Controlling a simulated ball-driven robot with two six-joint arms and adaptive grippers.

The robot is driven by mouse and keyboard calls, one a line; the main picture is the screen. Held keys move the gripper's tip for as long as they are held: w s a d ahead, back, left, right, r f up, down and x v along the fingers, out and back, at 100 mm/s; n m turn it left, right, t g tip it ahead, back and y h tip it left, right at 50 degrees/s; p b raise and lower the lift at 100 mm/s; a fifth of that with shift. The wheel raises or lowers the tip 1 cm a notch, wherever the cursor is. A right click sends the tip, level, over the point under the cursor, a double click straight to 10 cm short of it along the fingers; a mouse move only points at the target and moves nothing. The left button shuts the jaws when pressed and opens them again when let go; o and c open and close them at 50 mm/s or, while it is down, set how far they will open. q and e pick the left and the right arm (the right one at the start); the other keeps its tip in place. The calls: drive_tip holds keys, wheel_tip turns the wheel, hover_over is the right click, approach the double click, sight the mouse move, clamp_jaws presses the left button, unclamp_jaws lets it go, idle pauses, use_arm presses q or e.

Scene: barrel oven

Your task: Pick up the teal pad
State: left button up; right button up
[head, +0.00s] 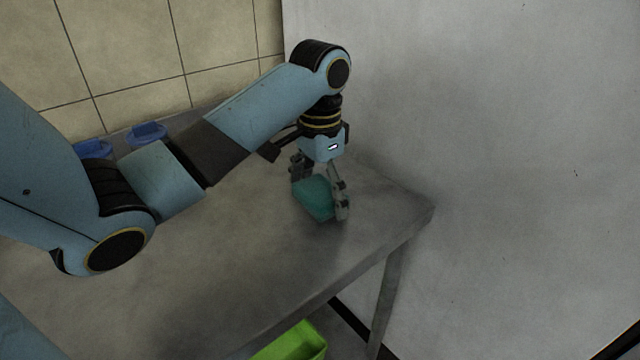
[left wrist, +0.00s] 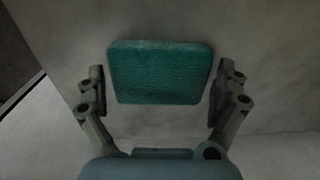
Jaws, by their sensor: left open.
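The teal pad (head: 316,198) is a small block near the right end of the grey table (head: 250,270). My left gripper (head: 321,194) points down over it, with its fingers on either side of the pad. In the left wrist view the pad (left wrist: 160,72) shows whole between the two open fingertips of my left gripper (left wrist: 160,85). A narrow gap shows at the right finger and a slightly wider one at the left finger. I cannot tell how far the fingertips are above the table top. My right gripper is out of view.
Two blue objects (head: 147,132) (head: 95,148) stand at the back left of the table, partly behind my arm. A green bin (head: 292,343) is below the table's front edge. A pale wall (head: 480,150) rises close behind the table's right end. The table's front middle is clear.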

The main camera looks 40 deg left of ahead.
sight(320, 189)
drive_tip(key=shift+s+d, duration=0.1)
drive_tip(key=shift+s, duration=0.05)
use_arm(q)
drive_tip(key=shift+c, duration=0.8)
drive_tip(key=c, duration=0.6)
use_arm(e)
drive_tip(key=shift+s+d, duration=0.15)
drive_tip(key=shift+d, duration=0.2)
use_arm(q)
drive_tip(key=shift+r, duration=0.1)
drive_tip(key=shift+r, duration=0.6)
wheel_tip(320, 189, up, 3)
drive_tip(key=shift+f+p, duration=0.1)
drive_tip(key=shift+p, duration=0.25)
drive_tip(key=shift+w+d+r+p, duration=0.35)
drive_tip(key=shift+w+r+p, duration=0.1)
drive_tip(key=shift+w+r, duration=0.3)
drive_tip(key=w+d+r+p, duration=0.2)
drive_tip(key=w+r, duration=0.3)
drive_tip(key=w, duration=0.4)
drive_tip(key=shift+w+d+r, duration=0.15)
drive_tip(key=shift+w+d, duration=0.05)
drive_tip(key=shift+d, duration=0.55)
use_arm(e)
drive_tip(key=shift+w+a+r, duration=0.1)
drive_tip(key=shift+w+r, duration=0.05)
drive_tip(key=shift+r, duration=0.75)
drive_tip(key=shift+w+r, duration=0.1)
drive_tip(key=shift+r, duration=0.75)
